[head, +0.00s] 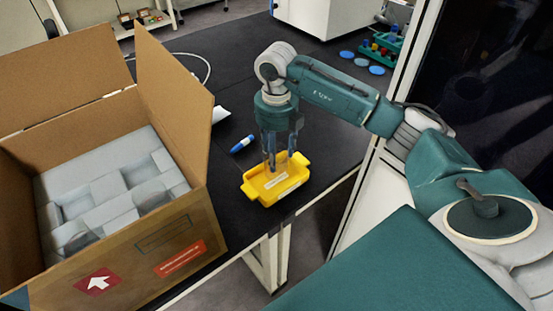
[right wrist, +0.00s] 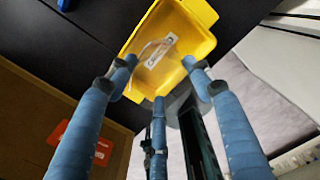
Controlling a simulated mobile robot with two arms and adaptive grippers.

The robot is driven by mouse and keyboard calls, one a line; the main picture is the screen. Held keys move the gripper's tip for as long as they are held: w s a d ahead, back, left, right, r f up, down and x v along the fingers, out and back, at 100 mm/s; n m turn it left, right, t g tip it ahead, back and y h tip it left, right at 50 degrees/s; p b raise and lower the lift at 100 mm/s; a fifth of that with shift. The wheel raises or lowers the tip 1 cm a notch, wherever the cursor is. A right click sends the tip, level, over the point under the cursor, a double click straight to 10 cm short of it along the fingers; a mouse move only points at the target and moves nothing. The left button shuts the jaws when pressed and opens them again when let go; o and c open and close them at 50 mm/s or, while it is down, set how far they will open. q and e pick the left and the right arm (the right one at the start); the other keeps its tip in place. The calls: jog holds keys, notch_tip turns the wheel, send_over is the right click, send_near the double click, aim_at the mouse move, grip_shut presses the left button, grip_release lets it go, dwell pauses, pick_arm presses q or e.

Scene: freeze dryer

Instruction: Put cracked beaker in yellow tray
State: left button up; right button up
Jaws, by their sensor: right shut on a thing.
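The yellow tray (head: 262,197) sits on the black bench near its front edge; it also shows in the right wrist view (right wrist: 200,40). My right gripper (head: 279,163) points down over the tray, its fingers reaching into the tray's outline. In the right wrist view, its fingers (right wrist: 160,72) close around a clear glass beaker (right wrist: 153,53) with a pale label. The beaker is seen against the tray floor; whether it touches the floor and where its crack is I cannot tell. My left gripper is not in view.
An open cardboard box (head: 110,268) with grey foam stands left of the tray. A blue marker (head: 242,144) lies behind the tray. A green rack (head: 385,48) and blue discs (head: 361,62) are at the back right.

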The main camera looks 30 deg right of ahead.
notch_tip(320, 180, down, 3)
jog(key=shift+r, duration=0.1)
jog(key=shift+w+d+f, duration=0.1)
jog(key=shift+f, duration=0.4)
jog(key=o, duration=1.2)
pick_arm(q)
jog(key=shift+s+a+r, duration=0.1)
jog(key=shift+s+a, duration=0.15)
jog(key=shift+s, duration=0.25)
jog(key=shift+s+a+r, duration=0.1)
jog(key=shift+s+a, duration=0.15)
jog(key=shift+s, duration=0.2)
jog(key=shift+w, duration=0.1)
